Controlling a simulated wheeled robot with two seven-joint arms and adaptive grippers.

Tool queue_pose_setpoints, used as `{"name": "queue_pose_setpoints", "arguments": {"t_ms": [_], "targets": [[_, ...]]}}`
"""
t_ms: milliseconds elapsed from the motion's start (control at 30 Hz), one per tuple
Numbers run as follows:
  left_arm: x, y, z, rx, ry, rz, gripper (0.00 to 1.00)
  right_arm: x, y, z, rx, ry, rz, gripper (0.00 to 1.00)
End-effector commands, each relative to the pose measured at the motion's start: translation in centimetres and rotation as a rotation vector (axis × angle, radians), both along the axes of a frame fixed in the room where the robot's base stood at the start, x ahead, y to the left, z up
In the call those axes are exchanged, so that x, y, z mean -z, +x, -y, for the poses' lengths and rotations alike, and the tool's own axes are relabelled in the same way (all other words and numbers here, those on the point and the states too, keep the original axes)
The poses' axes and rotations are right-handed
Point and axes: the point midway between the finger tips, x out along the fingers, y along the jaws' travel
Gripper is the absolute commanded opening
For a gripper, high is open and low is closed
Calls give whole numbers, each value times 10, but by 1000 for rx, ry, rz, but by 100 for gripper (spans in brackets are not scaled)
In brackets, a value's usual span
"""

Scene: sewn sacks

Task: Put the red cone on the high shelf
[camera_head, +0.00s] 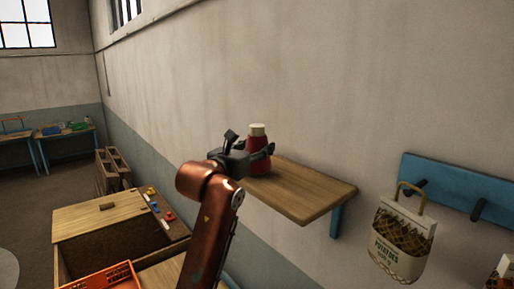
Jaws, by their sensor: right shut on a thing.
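The red cone (258,143), with a cream top, stands upright at the left end of the wooden high shelf (305,190) on the wall. My right gripper (250,147) is shut on the cone, with a dark finger across its middle. The cone's lower part shows against the shelf board; I cannot tell whether its base rests on the board or is just above it. My orange right arm reaches up from below. My left gripper is not in view.
A potato sack (401,240) hangs from a blue peg rail (460,186) at the right. Below left are a wooden bench with a lid (100,214) and an orange crate (105,279). The shelf's right part is clear.

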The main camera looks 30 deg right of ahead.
Motion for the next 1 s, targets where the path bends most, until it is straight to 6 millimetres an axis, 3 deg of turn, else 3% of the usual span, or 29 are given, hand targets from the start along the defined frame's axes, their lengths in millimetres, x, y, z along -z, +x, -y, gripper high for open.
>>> {"name": "queue_pose_setpoints", "arguments": {"t_ms": [500, 533, 800, 1000], "targets": [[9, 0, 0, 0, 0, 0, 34, 9, 0, 0, 0, 0, 1, 22], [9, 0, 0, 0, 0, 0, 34, 9, 0, 0, 0, 0, 1, 52], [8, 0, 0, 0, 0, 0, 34, 9, 0, 0, 0, 0, 0, 70], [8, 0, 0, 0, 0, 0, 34, 9, 0, 0, 0, 0, 0, 72]]}}
